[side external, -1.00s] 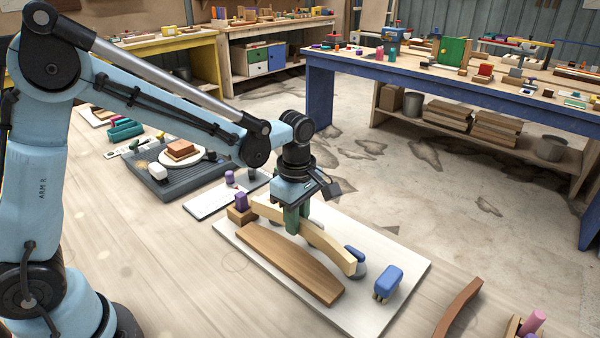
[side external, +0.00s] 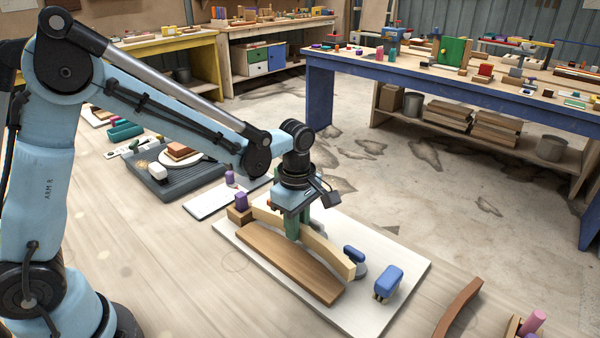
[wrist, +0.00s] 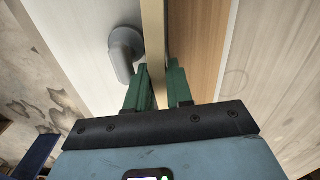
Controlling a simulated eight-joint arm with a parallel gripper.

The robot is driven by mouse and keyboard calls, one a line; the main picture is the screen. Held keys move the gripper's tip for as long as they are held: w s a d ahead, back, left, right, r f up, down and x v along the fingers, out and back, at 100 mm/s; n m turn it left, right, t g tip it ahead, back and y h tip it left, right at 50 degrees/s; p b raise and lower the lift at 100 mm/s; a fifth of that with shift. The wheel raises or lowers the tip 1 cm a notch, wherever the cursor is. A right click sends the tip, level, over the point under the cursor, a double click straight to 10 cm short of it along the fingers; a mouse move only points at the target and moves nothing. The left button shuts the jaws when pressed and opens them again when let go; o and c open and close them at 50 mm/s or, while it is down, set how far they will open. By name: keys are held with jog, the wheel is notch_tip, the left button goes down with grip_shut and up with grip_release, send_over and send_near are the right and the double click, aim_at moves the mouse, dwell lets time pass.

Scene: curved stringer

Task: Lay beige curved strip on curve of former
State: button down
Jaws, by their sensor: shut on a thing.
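The beige curved strip (side external: 318,247) is gripped near its middle by the green fingers of my gripper (side external: 293,226). In the wrist view the strip (wrist: 153,35) stands on edge between the fingertips (wrist: 160,80). The brown wooden former (side external: 290,262) lies on the white board (side external: 350,322). The strip runs along the former's curved far side, low over the board. The former (wrist: 197,40) shows just right of the strip in the wrist view. I cannot tell whether they touch. The fingers hide the strip's middle.
A grey piece with a blue top (side external: 355,260) stands close beside the strip's right end. A blue block on pegs (side external: 387,282) is further right. A wooden block with a purple peg (side external: 240,208) is by the strip's left end. A brown curved piece (side external: 457,308) lies off the board.

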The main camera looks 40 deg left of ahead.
jog(key=shift+f, duration=0.5)
jog(key=shift+r, duration=0.1)
jog(key=shift+r, duration=0.95)
jog(key=shift+f, duration=1)
dwell(0.9)
jog(key=c, duration=1)
grip_release()
jog(key=shift+o, duration=0.4)
jog(key=shift+w, duration=0.1)
jog(key=shift+d, duration=0.15)
notch_tip(320, 180, up, 12)
jog(key=shift+a, duration=0.3)
